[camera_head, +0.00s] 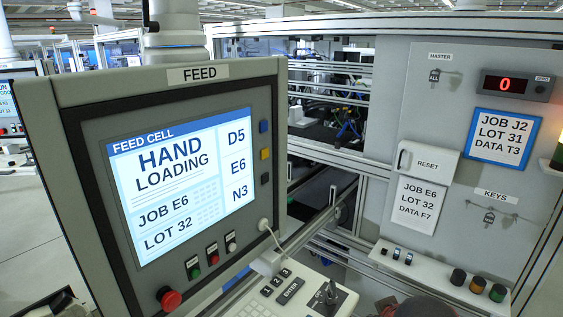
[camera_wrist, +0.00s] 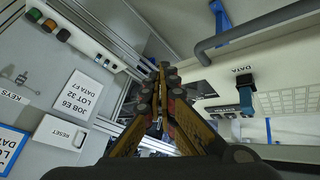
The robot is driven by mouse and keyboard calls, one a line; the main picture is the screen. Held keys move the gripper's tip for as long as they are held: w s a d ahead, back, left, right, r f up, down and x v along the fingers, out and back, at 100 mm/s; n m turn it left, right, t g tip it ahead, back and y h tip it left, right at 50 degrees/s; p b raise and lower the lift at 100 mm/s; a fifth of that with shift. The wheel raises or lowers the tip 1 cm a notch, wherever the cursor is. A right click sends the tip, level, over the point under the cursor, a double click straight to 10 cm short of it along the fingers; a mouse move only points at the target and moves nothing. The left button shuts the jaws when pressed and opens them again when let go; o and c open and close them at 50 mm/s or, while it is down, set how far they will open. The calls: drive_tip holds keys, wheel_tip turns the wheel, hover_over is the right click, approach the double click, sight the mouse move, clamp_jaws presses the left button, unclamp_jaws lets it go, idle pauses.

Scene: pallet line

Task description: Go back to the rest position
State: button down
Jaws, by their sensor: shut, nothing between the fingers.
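My gripper (camera_wrist: 164,74) shows in the wrist view, with its yellow and dark fingers drawn together and nothing between them. It touches nothing that I can make out. In the head view a dark rounded part of my arm shows at the bottom edge, right of the keypad; the fingers cannot be made out there.
The feed screen (camera_head: 185,185) fills the left of the head view. The grey panel holds a RESET cover (camera_head: 428,162), a blue-framed job card (camera_head: 502,137), a white card (camera_head: 415,205) and hanging keys (camera_head: 489,217). A DATA connector (camera_wrist: 245,92) shows in the wrist view.

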drive_tip(key=s+f+m+b, duration=0.1)
drive_tip(key=s+f+b, duration=0.2)
drive_tip(key=s, duration=0.3)
drive_tip(key=s+a+f+m+g+y+b, duration=0.1)
drive_tip(key=s+f+m+b, duration=0.1)
drive_tip(key=s, duration=0.4)
drive_tip(key=shift+a+f+g+b, duration=0.3)
drive_tip(key=shift+f+b, duration=0.45)
drive_tip(key=shift+b, duration=0.3)
